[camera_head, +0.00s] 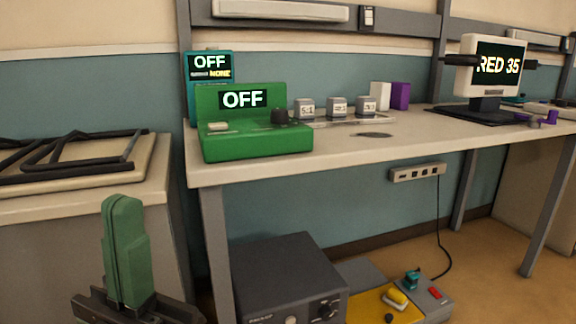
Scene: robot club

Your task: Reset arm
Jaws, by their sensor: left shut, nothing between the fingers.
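My left gripper (122,206) stands upright at the lower left, its two green fingers pressed together with nothing between them. It is in front of the left cabinet and to the left of the workbench, apart from both. It touches nothing that I can see. My right gripper is not in view.
A workbench (420,136) carries a green box (255,140) reading OFF, several small grey blocks and a screen (497,66) reading RED 35. Dark frames (75,157) lie on the left cabinet (90,240). A dark box (285,275) and a yellow panel (372,305) are low down.

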